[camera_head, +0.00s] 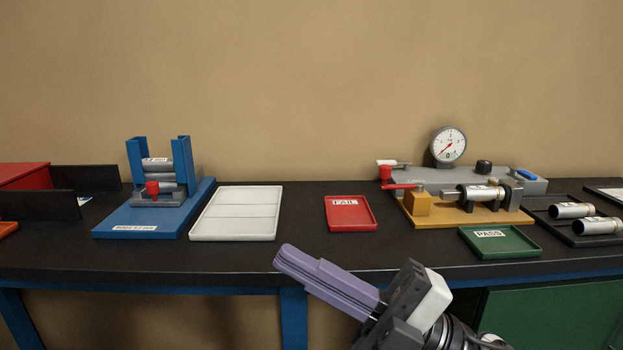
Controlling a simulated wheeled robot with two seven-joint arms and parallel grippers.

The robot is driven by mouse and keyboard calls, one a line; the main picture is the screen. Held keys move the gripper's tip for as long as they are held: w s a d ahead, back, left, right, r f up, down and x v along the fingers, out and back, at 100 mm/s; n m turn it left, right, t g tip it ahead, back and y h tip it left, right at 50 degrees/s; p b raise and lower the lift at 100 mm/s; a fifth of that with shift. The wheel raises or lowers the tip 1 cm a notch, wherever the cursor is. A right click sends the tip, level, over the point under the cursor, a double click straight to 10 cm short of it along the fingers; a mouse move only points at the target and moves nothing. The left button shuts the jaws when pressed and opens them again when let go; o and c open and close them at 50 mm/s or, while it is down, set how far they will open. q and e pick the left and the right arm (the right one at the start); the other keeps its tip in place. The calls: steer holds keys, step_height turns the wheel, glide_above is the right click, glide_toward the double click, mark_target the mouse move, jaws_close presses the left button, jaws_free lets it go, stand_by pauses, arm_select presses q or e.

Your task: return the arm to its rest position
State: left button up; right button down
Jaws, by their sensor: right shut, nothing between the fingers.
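My right gripper (278,257) shows at the bottom centre, with purple fingers closed together and nothing between them. Its arm comes in from the lower right. The fingers point up and left, in front of the table's front edge (240,275). No part of my left gripper or left arm shows in the head view.
On the dark table stand a blue roller stand (206,194), a white tray (268,205), a red FAIL tray (350,222), a green PASS tray (500,248) and a gauge fixture (520,216) holding a cylinder. More cylinders (570,211) lie on a dark tray at right.

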steer(key=w+d+f+m+t+h+p, duration=0.1)
steer(key=w+d+f+m+t+h, duration=0.6)
steer(key=m+t, duration=0.55)
steer(key=s+d+f+m+g+h, duration=0.1)
steer(key=d+f+m+h, duration=0.1)
steer(key=f+m+h, duration=0.3)
steer(key=s+d+f+m+h+p, duration=0.1)
steer(key=d+f+m+h, duration=0.15)
steer(key=f, duration=0.45)
steer(key=s+d+f+m+g+h, duration=0.1)
steer(key=f+m+h, duration=0.1)
steer(key=f+m, duration=0.35)
steer(key=s+d+f+m+g+h+p, duration=0.1)
steer(key=s+d+f+m+g+h, duration=0.2)
steer(key=s+f, duration=1.5)
step_height(320, 180, down, 3)
steer(key=d+g, duration=0.1)
steer(key=g, duration=0.3)
steer(key=shift+h+p, duration=0.3)
steer(key=shift+h, duration=0.05)
steer(key=shift+f+g, duration=0.1)
steer(key=shift+g, duration=0.15)
